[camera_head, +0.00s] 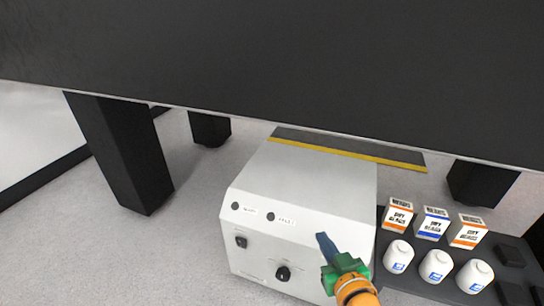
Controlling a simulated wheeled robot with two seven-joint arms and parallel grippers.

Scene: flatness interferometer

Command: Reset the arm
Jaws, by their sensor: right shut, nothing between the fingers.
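My right gripper (324,244) comes in from the bottom edge, with an orange arm link, a green body and blue fingers. It is shut and empty. It shows in front of the right part of the front panel of a white instrument box (320,190). I cannot tell whether the fingertips touch the box. The panel has a black knob (283,274), a switch (241,241) and two round dark buttons or lamps with small labels. My left gripper is not in view.
A large black slab (280,70) on black legs (125,155) spans the top. Right of the box, a dark tray (400,277) holds three cartons (433,223), three white jars (437,266) and dark blocks. A yellow-edged dark plate (345,147) lies behind the box. Grey floor is clear at left.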

